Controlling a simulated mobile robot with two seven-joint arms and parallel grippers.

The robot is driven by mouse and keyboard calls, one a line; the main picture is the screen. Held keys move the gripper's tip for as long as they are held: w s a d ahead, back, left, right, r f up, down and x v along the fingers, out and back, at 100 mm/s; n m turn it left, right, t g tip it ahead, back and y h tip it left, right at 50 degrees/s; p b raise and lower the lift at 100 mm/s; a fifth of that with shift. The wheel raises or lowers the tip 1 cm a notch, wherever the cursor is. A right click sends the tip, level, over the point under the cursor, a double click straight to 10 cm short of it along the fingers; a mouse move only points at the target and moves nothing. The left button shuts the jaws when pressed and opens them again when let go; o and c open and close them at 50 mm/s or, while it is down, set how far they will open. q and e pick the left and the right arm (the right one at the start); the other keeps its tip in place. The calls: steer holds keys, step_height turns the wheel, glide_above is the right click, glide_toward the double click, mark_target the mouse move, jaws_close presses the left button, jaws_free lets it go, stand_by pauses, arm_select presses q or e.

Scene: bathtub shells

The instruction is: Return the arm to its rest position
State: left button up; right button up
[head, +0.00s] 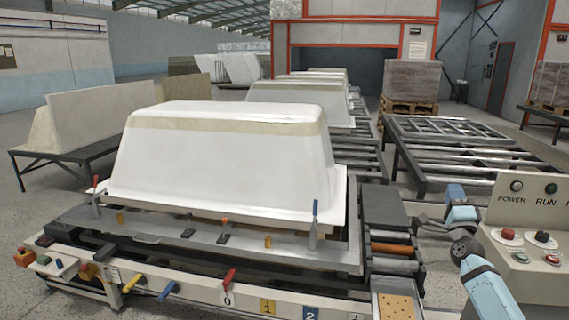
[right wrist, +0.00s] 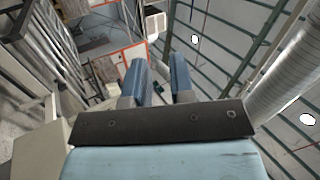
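My right arm (head: 487,290) comes in from the lower right in the head view, beside the control panel. Its blue and dark end, with the right gripper (head: 457,203), is raised to the right of the roller line and apart from the shell. In the right wrist view the two blue fingers of the right gripper (right wrist: 164,82) stand apart with a gap between them and nothing held. That camera looks up towards the roof. My left gripper is not in view. A white bathtub shell (head: 220,160) lies upside down on the clamping frame (head: 190,235).
The grey control panel (head: 525,240) with buttons stands close to my right arm. Levers line the frame's front edge. Roller tables (head: 460,150) and stacked pallets (head: 411,80) stand behind. More shells (head: 295,97) run back along the line. Floor shows at the left.

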step_height(320, 180, down, 14)
steer(key=w+a+n+g+y, duration=0.15)
steer(key=n+g, duration=0.75)
steer(key=n, duration=1.1)
steer(key=s+a+f+n+g+y+b, duration=0.1)
steer(key=s+a+f+y+b, duration=0.2)
steer(key=s+a+f, duration=0.8)
steer(key=s+a+f+n+g+y+b, duration=0.15)
steer(key=s+a+f+b, duration=0.25)
steer(key=s+a+f, duration=0.7)
steer(key=s+a+f+m+y+b, duration=0.1)
steer(key=s+a+f+b, duration=0.1)
steer(key=s, duration=1)
steer(key=s+a+f+m+y+b, duration=0.1)
steer(key=s+a+y, duration=0.1)
steer(key=s, duration=1)
arm_select(q)
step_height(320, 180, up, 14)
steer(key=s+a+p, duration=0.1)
steer(key=p, duration=2.8)
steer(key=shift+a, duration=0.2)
arm_select(e)
step_height(320, 180, up, 18)
steer(key=s+d+g+h, duration=0.1)
steer(key=s+d, duration=0.1)
steer(key=shift+s+f+h, duration=0.25)
steer(key=shift+h, duration=0.05)
